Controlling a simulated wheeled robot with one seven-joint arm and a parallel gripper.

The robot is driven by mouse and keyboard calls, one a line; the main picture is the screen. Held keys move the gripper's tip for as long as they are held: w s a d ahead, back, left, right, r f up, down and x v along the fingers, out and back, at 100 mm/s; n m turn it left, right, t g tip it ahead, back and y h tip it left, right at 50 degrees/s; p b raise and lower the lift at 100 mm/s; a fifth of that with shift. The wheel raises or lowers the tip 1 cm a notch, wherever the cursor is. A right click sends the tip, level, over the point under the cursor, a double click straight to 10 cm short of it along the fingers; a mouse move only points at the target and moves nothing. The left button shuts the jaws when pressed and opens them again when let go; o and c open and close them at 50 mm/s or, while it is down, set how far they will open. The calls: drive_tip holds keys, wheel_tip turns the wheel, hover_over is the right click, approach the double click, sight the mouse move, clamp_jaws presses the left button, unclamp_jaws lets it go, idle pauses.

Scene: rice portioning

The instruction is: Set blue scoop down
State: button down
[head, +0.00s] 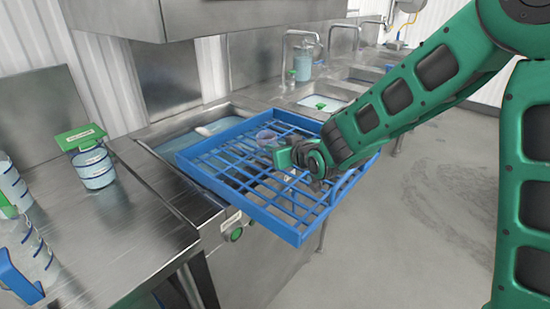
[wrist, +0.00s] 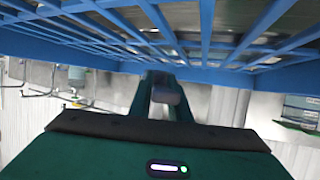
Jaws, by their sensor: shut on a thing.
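A small blue-grey, rounded thing, which looks like the scoop's bowl (head: 267,137), is at the far part of the blue grid rack (head: 272,218). My gripper (head: 279,152) is right beside it, low over the rack. In the wrist view my gripper (wrist: 167,90) is shut on a short grey piece (wrist: 166,97), apparently the scoop's handle. The rack's bars (wrist: 205,40) fill the top of that view. The rest of the scoop is hidden there, and I cannot tell whether it touches the rack.
The rack lies across a steel sink basin (head: 160,140), and its near right part overhangs the floor. A lidded tub (head: 95,168) and clear containers (head: 12,185) stand on the left counter (head: 125,225). Taps and more basins line the back.

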drive_tip(key=shift+f, duration=1.55)
drive_tip(key=shift+f, duration=0.1)
drive_tip(key=c, duration=1.6)
unclamp_jaws()
drive_tip(key=shift+c, duration=0.2)
drive_tip(key=v, duration=1.2)
drive_tip(key=shift+d, duration=0.1)
